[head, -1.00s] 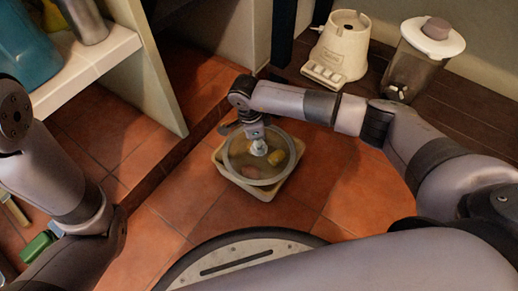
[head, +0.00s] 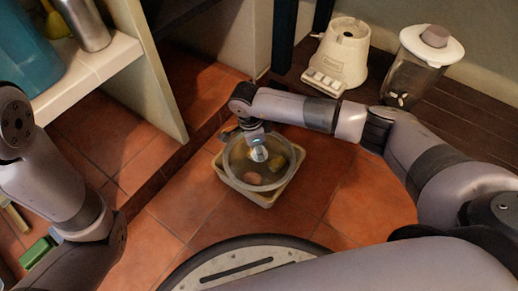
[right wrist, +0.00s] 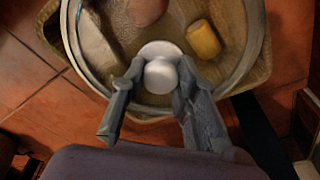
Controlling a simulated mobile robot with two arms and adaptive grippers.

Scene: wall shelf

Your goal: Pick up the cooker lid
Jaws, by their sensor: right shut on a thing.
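The cooker lid (head: 239,170) is round and see-through, with a metal rim and a pale knob (right wrist: 162,76) in its middle. It lies over a square cream-coloured cooker (head: 266,199) on the tiled floor; the two overlap, and I cannot tell whether they touch. Yellow and pinkish food shows through the lid. My right gripper (right wrist: 155,92) is over the lid, its two fingers shut on the knob from either side. In the head view it shows above the lid (head: 257,142). My left gripper is not in view; only its arm shows at the left.
A white shelf (head: 95,62) with a blue container (head: 25,45) and a metal can (head: 87,24) stands upper left. A cream blender base (head: 340,55) and a blender jug (head: 412,75) stand on dark wood at the back. A green-headed brush (head: 36,252) lies lower left. Floor right of the cooker is clear.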

